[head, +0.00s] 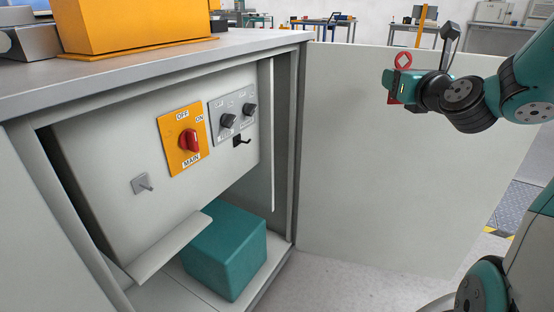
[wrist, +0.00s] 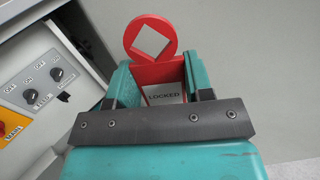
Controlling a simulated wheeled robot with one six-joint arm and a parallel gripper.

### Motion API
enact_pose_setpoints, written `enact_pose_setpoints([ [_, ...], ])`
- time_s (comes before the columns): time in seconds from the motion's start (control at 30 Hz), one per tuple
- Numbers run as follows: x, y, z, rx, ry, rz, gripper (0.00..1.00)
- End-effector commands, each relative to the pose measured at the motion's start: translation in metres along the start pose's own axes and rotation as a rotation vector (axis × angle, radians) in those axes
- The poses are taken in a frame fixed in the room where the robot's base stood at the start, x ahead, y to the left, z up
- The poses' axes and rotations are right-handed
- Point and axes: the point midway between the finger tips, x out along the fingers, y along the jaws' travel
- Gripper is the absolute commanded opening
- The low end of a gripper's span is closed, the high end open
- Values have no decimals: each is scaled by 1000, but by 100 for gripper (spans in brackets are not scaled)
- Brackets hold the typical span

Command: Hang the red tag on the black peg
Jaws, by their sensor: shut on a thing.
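The red tag (head: 403,60) has a round top with a square hole and a lower plate. In the wrist view the red tag (wrist: 131,40) carries a label reading LOCKED. My gripper (head: 392,87) is shut on its lower plate, with the ring sticking out past the fingers; the fingers also show in the wrist view (wrist: 160,82). The tag is in the air at the upper right, well apart from the panel. The black peg (head: 241,140) sticks out of the panel below the two black knobs, with nothing on it.
The grey panel (head: 100,150) sits inside an open cabinet, with an orange main switch (head: 183,140) and a bare grey peg (head: 145,186). A teal box (head: 225,250) stands below. The open cabinet door (head: 390,170) extends right, under my gripper. The cabinet's frame (head: 287,150) borders the opening.

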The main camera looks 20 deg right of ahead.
Motion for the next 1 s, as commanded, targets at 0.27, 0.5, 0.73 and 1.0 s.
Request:
enact_pose_setpoints([
  [0.27,62,128,-111,-26,66,481,25],
  [0.5,65,217,-179,-67,99,771,25],
  [0.73,60,247,-201,-84,109,864,25],
  [1.0,66,256,-203,-87,110,868,25],
])
